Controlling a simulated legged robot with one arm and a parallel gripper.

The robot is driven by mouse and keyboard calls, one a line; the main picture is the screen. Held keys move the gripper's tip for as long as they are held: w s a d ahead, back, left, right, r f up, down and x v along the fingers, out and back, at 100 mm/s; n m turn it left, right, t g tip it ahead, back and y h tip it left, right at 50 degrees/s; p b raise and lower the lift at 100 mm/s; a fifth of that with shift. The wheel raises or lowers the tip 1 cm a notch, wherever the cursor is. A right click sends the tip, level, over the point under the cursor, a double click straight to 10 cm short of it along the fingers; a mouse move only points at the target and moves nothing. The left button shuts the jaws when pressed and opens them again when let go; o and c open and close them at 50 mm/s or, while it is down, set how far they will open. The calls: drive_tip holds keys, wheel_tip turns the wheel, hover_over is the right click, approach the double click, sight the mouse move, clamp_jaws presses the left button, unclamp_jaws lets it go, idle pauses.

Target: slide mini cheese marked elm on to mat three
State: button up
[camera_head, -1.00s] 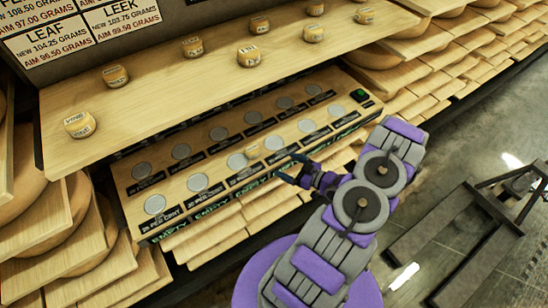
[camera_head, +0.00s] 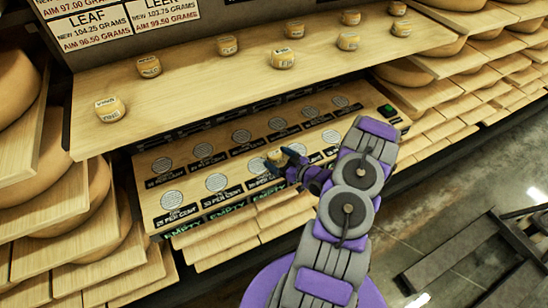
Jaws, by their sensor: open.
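A small yellow mini cheese (camera_head: 275,155) sits on the slanted wooden panel (camera_head: 152,213), between two round grey mats of the front row, one to its left (camera_head: 258,166) and one to its right (camera_head: 297,150). Its marking is too small to read. My gripper (camera_head: 279,160) is open, with its dark fingertips close at the cheese's right side. I cannot tell whether they touch it. Several other mini cheeses, such as one at the left (camera_head: 109,110) and one near the middle (camera_head: 283,58), stand on the shelf above. I cannot make out which is marked elm.
The wooden shelf (camera_head: 190,100) overhangs behind the panel. Percent labels lie below the mats, and "EMPTY" labels (camera_head: 186,238) line the front edge. A green button (camera_head: 388,109) is at the panel's right end. Racks of large cheese wheels flank both sides. Weight signs (camera_head: 90,28) hang at upper left.

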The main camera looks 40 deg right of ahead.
drive_tip(key=shift+x, duration=0.95)
drive_tip(key=shift+w+d+f, duration=0.15)
drive_tip(key=shift+w+d, duration=0.2)
drive_tip(key=shift+a, duration=0.2)
drive_tip(key=shift+c, duration=0.2)
